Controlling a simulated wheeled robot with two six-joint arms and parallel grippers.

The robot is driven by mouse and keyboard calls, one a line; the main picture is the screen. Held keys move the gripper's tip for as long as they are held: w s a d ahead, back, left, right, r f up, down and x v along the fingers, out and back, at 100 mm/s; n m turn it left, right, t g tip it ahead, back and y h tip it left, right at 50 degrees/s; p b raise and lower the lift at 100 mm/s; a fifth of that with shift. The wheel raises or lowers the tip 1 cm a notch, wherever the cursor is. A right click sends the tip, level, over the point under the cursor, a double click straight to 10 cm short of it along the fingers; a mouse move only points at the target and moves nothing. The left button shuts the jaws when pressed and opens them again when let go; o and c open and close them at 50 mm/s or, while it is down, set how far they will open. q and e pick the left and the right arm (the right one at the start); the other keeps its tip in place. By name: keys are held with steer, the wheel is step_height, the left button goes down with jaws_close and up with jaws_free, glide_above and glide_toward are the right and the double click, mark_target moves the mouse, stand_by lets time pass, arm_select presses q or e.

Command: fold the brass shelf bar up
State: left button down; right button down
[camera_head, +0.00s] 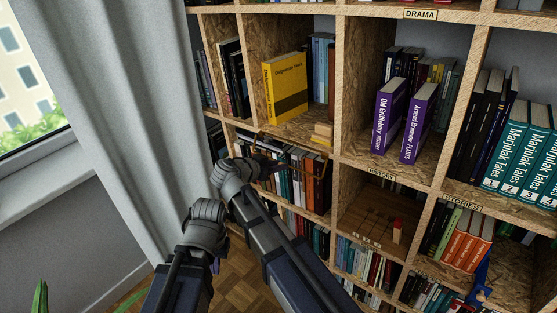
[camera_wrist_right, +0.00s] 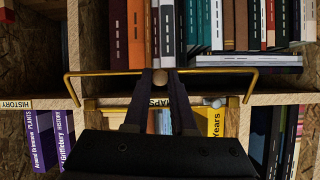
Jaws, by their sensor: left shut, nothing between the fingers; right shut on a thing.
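The brass shelf bar (camera_wrist_right: 110,73) runs across the right wrist view in front of a row of books. Its two ends bend towards the shelf board with the MAPS label. My right gripper (camera_wrist_right: 160,80) is shut on the middle of the bar, with a round knob between its fingertips.
The yellow book (camera_head: 285,88) stands on the shelf above my right gripper. Two purple books (camera_head: 404,120) stand in the compartment to the right. A grey curtain (camera_head: 130,120) hangs close at the left. Some wooden floor (camera_head: 238,272) is clear below.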

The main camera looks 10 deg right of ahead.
steer(key=c, duration=0.7)
jaws_free()
steer(key=shift+c, duration=0.2)
